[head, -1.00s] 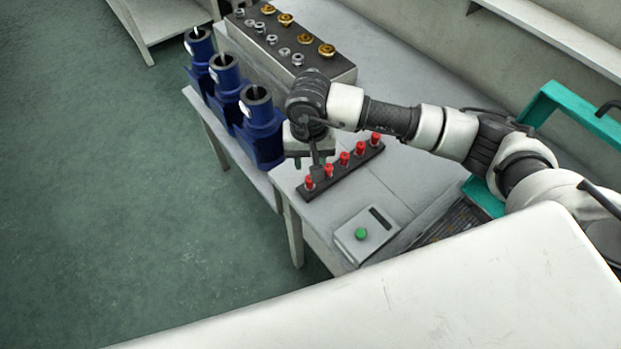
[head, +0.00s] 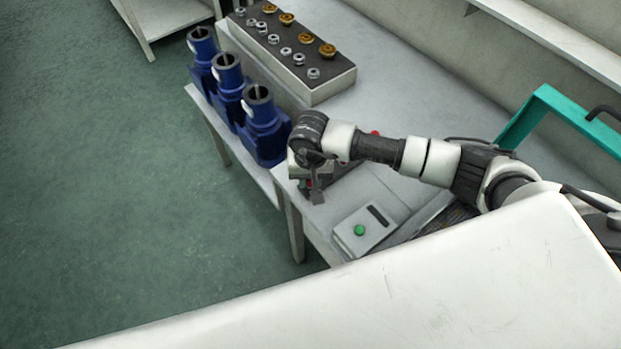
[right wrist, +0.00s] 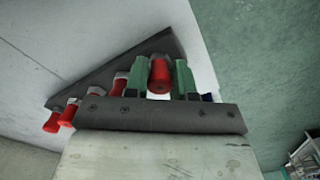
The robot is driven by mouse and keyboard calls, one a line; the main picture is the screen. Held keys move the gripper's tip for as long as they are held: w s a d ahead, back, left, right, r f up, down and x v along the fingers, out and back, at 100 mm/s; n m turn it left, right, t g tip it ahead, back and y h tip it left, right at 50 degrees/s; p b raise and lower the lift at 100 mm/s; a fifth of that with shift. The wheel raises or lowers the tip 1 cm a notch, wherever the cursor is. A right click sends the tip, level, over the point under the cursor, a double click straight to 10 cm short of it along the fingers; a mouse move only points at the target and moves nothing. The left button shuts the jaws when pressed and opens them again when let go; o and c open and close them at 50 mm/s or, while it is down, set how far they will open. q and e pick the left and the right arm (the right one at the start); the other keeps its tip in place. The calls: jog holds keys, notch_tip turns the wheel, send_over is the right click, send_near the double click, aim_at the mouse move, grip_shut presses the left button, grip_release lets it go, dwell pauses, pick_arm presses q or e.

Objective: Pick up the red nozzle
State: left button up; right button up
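A red nozzle (right wrist: 158,76) with a pale upper part stands at the end of a row on a dark rack (right wrist: 150,50). My right gripper (right wrist: 160,72) has its two green fingers on either side of this nozzle; whether they press on it or leave thin gaps I cannot tell. Several other red nozzles (right wrist: 95,95) stand to the left in the wrist view. In the head view my right gripper (head: 312,187) is low over the near end of the rack, and my arm hides most of the row. My left gripper is not in view.
Blue pump housings (head: 264,125) stand along the bench's left edge. A block (head: 335,82) with metal nuts and brass fittings is behind. A box with a green button (head: 360,230) lies close in front of the rack. A teal frame (head: 530,115) stands right.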

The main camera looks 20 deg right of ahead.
grip_shut()
